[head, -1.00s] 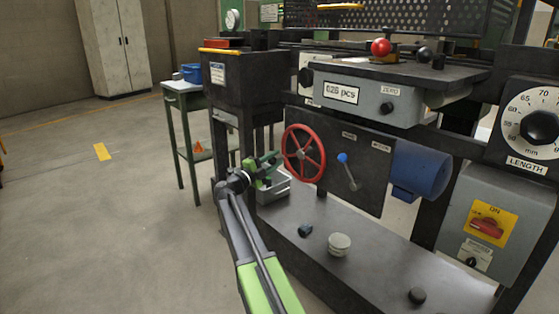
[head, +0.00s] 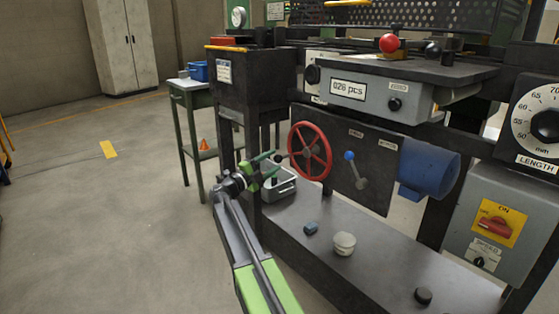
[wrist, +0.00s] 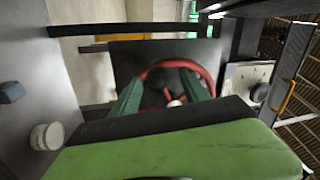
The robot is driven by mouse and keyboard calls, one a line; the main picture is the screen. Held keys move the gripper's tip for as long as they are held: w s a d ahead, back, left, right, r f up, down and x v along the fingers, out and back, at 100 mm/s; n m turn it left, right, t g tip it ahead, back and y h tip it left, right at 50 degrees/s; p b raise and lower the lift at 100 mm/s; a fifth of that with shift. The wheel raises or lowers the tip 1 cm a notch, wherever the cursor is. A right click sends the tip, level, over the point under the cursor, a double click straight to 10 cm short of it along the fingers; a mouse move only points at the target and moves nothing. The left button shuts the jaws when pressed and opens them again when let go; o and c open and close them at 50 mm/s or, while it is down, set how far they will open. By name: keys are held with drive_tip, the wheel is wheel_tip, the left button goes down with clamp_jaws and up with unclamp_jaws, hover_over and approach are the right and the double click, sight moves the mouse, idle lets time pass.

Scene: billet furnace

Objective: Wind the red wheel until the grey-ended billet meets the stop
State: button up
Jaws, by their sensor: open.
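The red wheel (head: 314,151) is a spoked handwheel on the dark front panel of the machine. In the head view my gripper (head: 275,165) is just left of the wheel, with its green fingers pointing at it. In the wrist view the open fingers (wrist: 163,92) are spread in front of the red wheel (wrist: 207,73), with a pale round knob (wrist: 174,103) showing between them. Nothing is held. Whether a finger touches the wheel cannot be told. I cannot make out the grey-ended billet or the stop in either view.
A blue-knobbed lever (head: 354,170) and a blue motor (head: 428,168) are right of the wheel. A grey bin (head: 281,188) stands below my gripper.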

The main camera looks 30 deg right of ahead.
drive_tip(key=b+v, duration=0.2)
drive_tip(key=v, duration=1.2)
